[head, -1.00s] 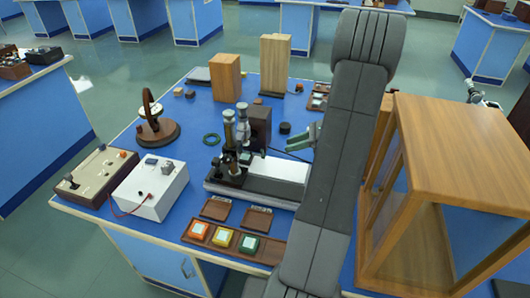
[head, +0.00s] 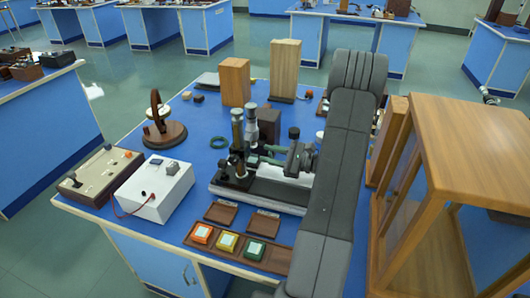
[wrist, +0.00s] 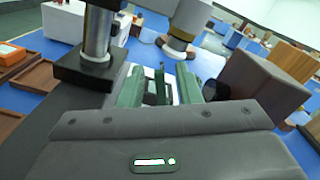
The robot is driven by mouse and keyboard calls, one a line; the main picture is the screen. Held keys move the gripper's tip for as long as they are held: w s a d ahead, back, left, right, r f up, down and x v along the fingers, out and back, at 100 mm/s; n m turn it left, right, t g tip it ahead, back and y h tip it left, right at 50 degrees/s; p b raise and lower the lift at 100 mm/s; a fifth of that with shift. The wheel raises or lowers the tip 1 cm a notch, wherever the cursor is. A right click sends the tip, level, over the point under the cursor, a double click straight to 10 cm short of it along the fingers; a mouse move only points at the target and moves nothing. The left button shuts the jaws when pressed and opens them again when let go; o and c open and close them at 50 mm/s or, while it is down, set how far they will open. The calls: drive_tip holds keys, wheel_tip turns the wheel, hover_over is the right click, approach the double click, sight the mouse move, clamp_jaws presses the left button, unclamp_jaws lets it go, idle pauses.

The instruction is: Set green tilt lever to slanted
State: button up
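My gripper (head: 270,160) reaches left from my arm, low over the pale bed of the optical instrument (head: 262,192) in the head view. In the wrist view the two green fingers of my gripper (wrist: 160,90) stand apart, with a gap between them. A narrow dark upright piece shows in that gap; I cannot tell whether it is the green tilt lever or whether the fingers touch it. No green lever can be clearly made out.
A brown block (wrist: 262,80) stands close right of the fingers. A tray (head: 212,247) with orange, yellow and green boxes lies at the front edge. A white power box (head: 155,192) is at left, a large wooden case (head: 470,130) at right.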

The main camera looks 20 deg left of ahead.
drive_tip(key=shift+a, duration=1.05)
drive_tip(key=shift+c, duration=0.4)
clamp_jaws()
drive_tip(key=f+n+b, duration=0.1)
drive_tip(key=b, duration=0.2)
drive_tip(key=shift+s, duration=0.15)
drive_tip(key=n+b, duration=0.1)
drive_tip(key=b, duration=0.1)
drive_tip(key=n+b, duration=0.1)
drive_tip(key=shift+s+b, duration=0.3)
drive_tip(key=shift+b, duration=0.1)
drive_tip(key=shift+r+n+b, duration=0.1)
drive_tip(key=shift+n+b, duration=0.2)
drive_tip(key=shift+n, duration=0.2)
drive_tip(key=shift+o, duration=0.4)
unclamp_jaws()
